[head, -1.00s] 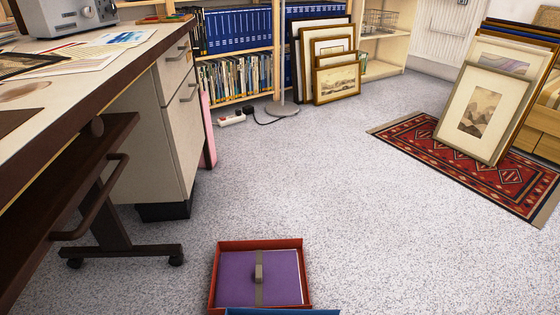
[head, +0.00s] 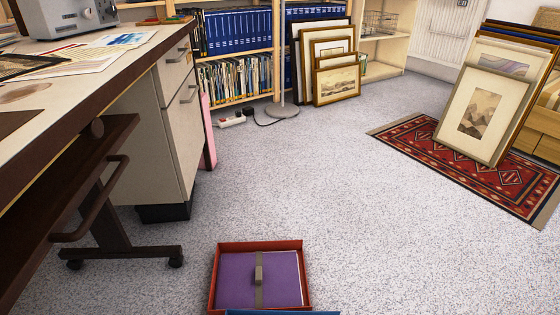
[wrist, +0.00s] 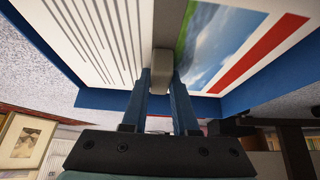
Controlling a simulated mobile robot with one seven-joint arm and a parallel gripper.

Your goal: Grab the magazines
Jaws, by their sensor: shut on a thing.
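The magazines (wrist: 222,50) fill the top of the wrist view as a bundle, with a printed text page at left and a landscape picture with a red stripe at right. A grey block (wrist: 161,66) stands on their band. They lie in a blue tray (wrist: 225,104), whose edge also shows at the bottom of the head view (head: 280,312). My gripper (wrist: 162,80) is shut on the grey block. The gripper is not in the head view. Whether the magazines are clear of the tray's bottom cannot be told.
A red tray (head: 262,246) holding a purple bundle (head: 236,280) with a grey block lies on the floor just beyond the blue tray. The desk (head: 110,70) stands at left. Framed prints lean at the shelves and on the red rug (head: 410,145). The middle floor is clear.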

